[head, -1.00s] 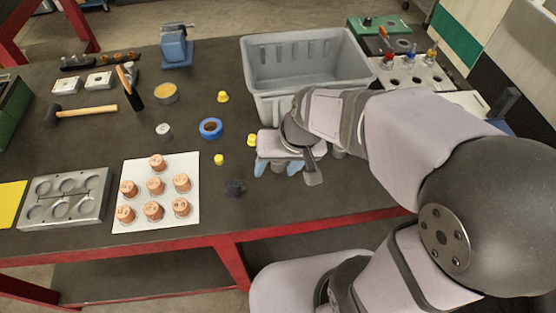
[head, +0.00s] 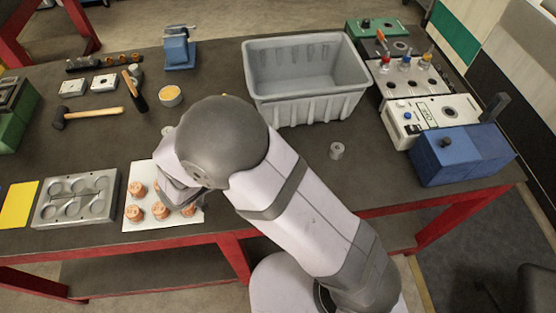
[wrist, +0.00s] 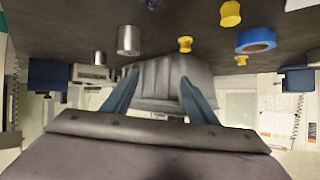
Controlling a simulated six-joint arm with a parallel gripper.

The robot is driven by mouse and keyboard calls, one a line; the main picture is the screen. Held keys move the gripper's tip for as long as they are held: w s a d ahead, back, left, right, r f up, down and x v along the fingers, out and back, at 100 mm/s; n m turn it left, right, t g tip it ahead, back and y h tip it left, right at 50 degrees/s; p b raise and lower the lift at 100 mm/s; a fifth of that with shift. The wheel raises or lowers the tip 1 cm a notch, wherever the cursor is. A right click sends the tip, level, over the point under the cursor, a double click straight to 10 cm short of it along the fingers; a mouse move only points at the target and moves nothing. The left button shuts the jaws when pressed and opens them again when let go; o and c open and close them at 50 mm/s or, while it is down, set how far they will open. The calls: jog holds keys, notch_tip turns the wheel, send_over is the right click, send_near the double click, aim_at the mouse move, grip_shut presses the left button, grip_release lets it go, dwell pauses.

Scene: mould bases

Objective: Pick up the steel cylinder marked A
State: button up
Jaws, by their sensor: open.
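A steel cylinder (head: 337,151) stands upright on the table, right of my arm in the head view. The wrist view, which is upside down, shows a nearer steel cylinder (wrist: 129,40) and a smaller, farther one (wrist: 99,58). I cannot read a letter on any of them. My gripper (wrist: 157,97) is open, with its two blue fingers apart and nothing between them.
A grey bin (head: 310,97) stands at the back. Blue tape (wrist: 256,39) and yellow pieces (wrist: 230,14) lie on the table in the wrist view. A blue box (head: 455,155) and white device (head: 430,115) stand at the right. A grey mould block (head: 75,200) lies left.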

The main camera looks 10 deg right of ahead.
jog(key=s+f+h, duration=0.1)
jog(key=s+d+f, duration=0.1)
jog(key=f, duration=0.1)
jog(key=s+f+h, duration=0.1)
jog(key=s, duration=0.1)
jog(key=shift+d+f+m+g+h, duration=0.15)
jog(key=shift+d+m+g+h, duration=0.15)
jog(key=shift+d, duration=0.05)
jog(key=shift+w+d+f+p, duration=0.15)
jog(key=shift+w+d+p, duration=0.2)
jog(key=shift+d+p, duration=0.2)
jog(key=shift+w+d+f, duration=0.2)
jog(key=shift+d+f, duration=0.05)
jog(key=shift+d, duration=0.05)
jog(key=shift+w+d+p, duration=0.1)
jog(key=shift+d+p, duration=0.1)
jog(key=shift+p, duration=0.1)
jog(key=p+x, duration=0.2)
jog(key=x, duration=0.2)
jog(key=shift+d+r, duration=0.15)
jog(key=shift+d+f, duration=0.25)
jog(key=shift+f, duration=0.05)
jog(key=shift+w, duration=0.1)
grip_shut()
jog(key=shift+r, duration=0.1)
